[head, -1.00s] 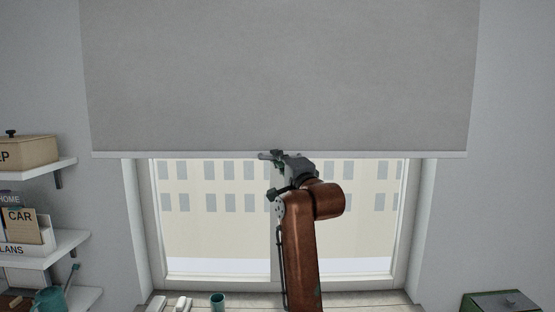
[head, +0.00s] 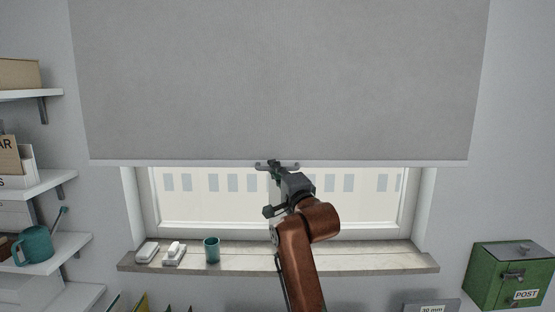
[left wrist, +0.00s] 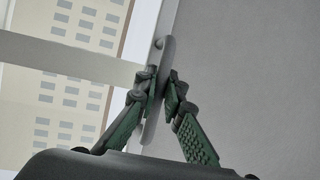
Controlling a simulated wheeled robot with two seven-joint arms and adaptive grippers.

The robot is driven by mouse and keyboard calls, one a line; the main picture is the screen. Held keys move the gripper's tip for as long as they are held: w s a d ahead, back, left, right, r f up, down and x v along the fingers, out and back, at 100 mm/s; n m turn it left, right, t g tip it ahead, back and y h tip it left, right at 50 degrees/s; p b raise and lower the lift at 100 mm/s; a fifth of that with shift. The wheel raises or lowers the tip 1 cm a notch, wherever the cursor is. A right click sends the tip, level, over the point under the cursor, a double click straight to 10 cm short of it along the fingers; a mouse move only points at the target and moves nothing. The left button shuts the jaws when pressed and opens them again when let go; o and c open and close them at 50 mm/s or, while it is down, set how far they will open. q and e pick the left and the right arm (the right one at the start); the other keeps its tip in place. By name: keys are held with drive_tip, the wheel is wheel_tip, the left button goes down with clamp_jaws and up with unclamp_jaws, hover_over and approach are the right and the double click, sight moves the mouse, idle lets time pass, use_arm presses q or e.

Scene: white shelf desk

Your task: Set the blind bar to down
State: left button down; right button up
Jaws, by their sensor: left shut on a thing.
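The grey roller blind (head: 275,80) hangs over the upper window. Its pale blind bar (head: 380,163) runs level along the bottom edge, with a small handle (head: 291,167) at its middle. My left gripper (head: 274,166) is shut on this handle. In the left wrist view the green-padded fingers of my left gripper (left wrist: 158,92) close around the pale handle (left wrist: 165,62), and the blind (left wrist: 250,70) fills the right side. Window panes show below the bar. My right gripper is not in view.
A window sill (head: 340,260) below holds a teal cup (head: 211,250) and small white items (head: 172,253). Shelves (head: 50,185) with a teal watering can (head: 36,245) stand at left. A green post box (head: 508,275) is at lower right.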

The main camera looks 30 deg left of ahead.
use_arm(q)
wheel_tip(320, 180, down, 11)
drive_tip(key=b, duration=0.5)
drive_tip(key=shift+r, duration=0.15)
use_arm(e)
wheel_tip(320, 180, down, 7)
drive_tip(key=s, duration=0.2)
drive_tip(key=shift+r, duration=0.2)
use_arm(q)
drive_tip(key=c, duration=2)
unclamp_jaws()
drive_tip(key=shift+s+d, duration=0.1)
drive_tip(key=shift+d, duration=0.05)
drive_tip(key=v, duration=1.1)
drive_tip(key=shift+s+d, duration=0.15)
drive_tip(key=shift+d, duration=0.15)
